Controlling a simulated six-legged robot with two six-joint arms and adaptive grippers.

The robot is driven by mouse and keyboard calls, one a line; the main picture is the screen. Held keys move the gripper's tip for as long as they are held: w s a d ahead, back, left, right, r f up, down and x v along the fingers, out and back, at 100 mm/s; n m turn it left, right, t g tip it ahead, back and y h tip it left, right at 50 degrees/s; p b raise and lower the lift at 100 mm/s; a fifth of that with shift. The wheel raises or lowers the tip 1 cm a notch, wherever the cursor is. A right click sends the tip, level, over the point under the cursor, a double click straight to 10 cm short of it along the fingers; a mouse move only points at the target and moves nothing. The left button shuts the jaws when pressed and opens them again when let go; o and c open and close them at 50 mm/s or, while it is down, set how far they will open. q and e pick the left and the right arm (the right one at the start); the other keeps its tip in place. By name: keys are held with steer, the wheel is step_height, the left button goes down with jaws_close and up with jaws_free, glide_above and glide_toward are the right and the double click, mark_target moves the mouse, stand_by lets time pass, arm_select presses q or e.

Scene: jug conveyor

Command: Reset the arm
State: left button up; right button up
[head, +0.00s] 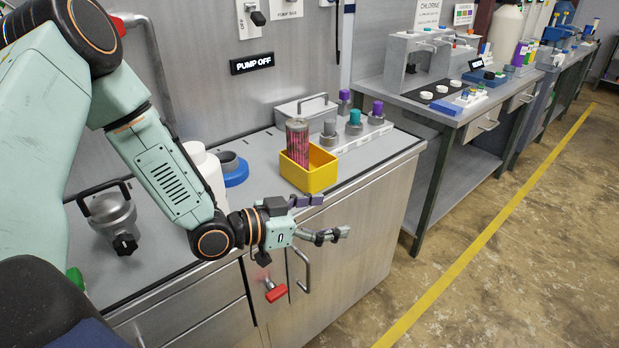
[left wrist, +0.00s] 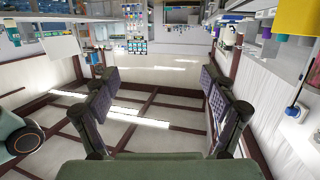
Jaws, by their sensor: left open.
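My left arm comes in from the left in the head view and reaches over the front of the grey counter. Its left gripper (head: 335,218) is open and empty, beside the counter's front edge and in front of the yellow bin. In the left wrist view the two dark padded fingers of the left gripper (left wrist: 158,92) stand wide apart with nothing between them. My right gripper is in neither view.
The yellow bin (head: 309,174) holds a clear cylinder (head: 297,140) with reddish contents. A white jug (head: 205,172), a blue-based ring (head: 233,168) and several capped bottles stand on the counter (head: 262,198). A red valve handle (head: 276,293) sits below the gripper. Open floor lies right.

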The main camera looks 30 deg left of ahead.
arm_select(q)
steer(key=w+a+r+n+t+y+p, duration=0.3)
steer(key=w+a+r+n+y+p, duration=0.3)
steer(key=w+a+r+y+p, duration=0.1)
steer(key=w+a+r+y, duration=0.1)
steer(key=a+r, duration=0.1)
steer(key=a, duration=0.1)
steer(key=shift+w+a+n+y, duration=0.2)
steer(key=shift+a+n+y, duration=0.15)
steer(key=shift+n+y, duration=0.05)
stand_by(0.9)
steer(key=shift+r, duration=0.1)
steer(key=shift+d, duration=0.15)
